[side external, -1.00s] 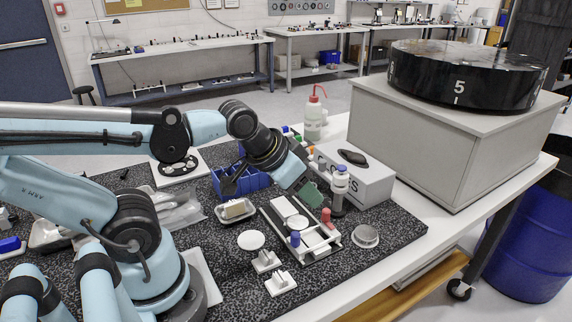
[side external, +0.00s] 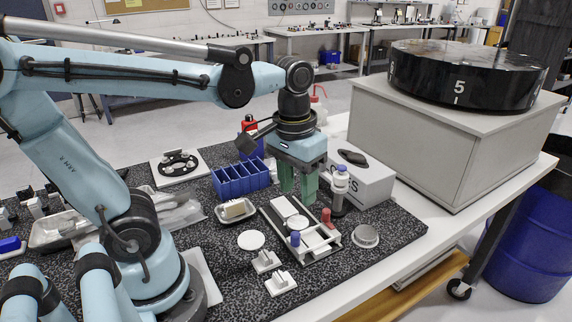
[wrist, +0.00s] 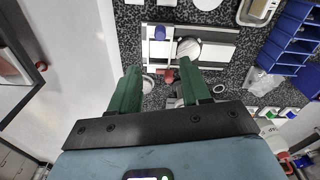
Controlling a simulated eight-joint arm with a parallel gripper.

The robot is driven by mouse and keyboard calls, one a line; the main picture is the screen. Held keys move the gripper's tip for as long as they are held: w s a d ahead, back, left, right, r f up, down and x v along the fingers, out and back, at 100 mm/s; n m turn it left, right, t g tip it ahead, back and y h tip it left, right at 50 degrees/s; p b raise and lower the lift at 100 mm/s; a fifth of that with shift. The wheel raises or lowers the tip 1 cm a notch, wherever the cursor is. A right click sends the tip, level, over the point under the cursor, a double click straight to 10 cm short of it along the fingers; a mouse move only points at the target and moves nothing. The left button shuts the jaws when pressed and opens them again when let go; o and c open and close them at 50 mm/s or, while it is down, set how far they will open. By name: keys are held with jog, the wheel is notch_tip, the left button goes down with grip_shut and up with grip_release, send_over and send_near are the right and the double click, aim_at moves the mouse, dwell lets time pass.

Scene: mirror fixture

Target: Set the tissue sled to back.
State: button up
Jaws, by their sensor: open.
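The mirror fixture (side external: 318,248) is a white railed frame on the speckled mat. It also shows in the wrist view (wrist: 220,52). A round mirror-like disc (side external: 297,222) sits in it, also seen in the wrist view (wrist: 189,48). A blue knob (side external: 295,239) stands at its front end and a red knob (side external: 326,216) at its right side. No part is clearly labelled as the tissue sled. My gripper (side external: 297,196) points down with green fingers apart and empty, above the fixture's back end. The wrist view shows the open fingers (wrist: 160,70) near the red knob (wrist: 168,75).
Blue bins (side external: 240,180) and a small tray (side external: 222,213) lie left. A round metal dish (side external: 365,236) sits right of the fixture. White stands (side external: 280,283) are in front.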

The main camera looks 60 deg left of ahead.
aim_at(296, 233)
jog(key=shift+g, duration=0.4)
jog(key=shift+f, duration=5.9)
grip_shut()
